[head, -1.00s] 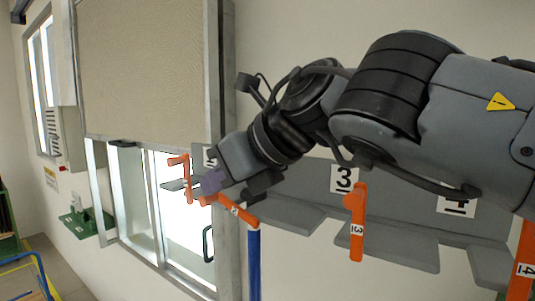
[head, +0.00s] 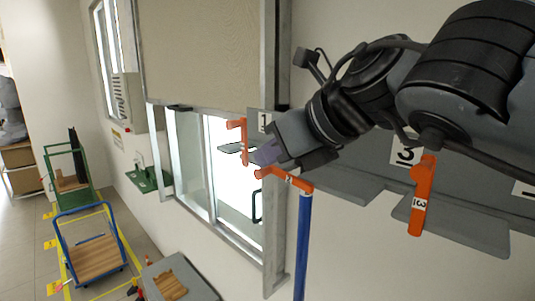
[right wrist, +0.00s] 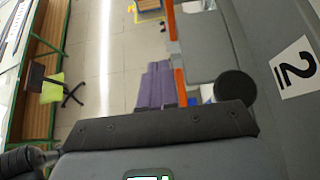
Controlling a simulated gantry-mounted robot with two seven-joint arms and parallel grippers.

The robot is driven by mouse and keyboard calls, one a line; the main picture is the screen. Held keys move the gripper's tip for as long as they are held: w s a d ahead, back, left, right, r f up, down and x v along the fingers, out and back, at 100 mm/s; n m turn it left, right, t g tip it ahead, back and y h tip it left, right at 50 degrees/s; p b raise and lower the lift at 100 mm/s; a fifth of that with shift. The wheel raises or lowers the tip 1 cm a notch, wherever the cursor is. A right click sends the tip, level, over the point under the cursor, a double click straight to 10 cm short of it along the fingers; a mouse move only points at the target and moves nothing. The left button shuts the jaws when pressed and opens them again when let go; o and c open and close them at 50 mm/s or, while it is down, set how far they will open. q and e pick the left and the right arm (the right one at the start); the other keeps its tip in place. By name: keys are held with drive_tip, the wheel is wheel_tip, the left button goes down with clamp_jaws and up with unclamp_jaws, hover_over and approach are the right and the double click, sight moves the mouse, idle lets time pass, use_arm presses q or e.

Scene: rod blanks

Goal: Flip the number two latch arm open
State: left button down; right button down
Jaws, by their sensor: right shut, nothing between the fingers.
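The number two latch arm (head: 287,179) is orange with a small label and slants out at the top of a blue rod (head: 303,245). My right gripper (head: 266,154) is shut and empty, its purple fingertips just above and left of this latch arm; I cannot tell whether they touch. In the right wrist view the purple fingers (right wrist: 160,85) are together, beside a strip of orange (right wrist: 180,87). A number 2 sign (right wrist: 295,68) is on the grey panel there. My left gripper is not in view.
Orange latch arms number one (head: 244,142) and number three (head: 423,195) hang on either side. Grey shelf plates (head: 455,228) jut out below the panel. A window (head: 220,165) is behind the gripper. Carts (head: 92,252) stand on the floor at left.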

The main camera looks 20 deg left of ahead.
drive_tip(key=shift+s+d+r, duration=0.15)
drive_tip(key=shift+d, duration=0.1)
drive_tip(key=d+r+p, duration=0.1)
drive_tip(key=d+r, duration=0.1)
drive_tip(key=r, duration=0.4)
drive_tip(key=s+d+r+p, duration=0.1)
drive_tip(key=r+p, duration=0.1)
drive_tip(key=r, duration=0.5)
drive_tip(key=shift+s+d+r+p, duration=0.2)
drive_tip(key=shift+s+d+p, duration=0.1)
drive_tip(key=shift+d, duration=0.1)
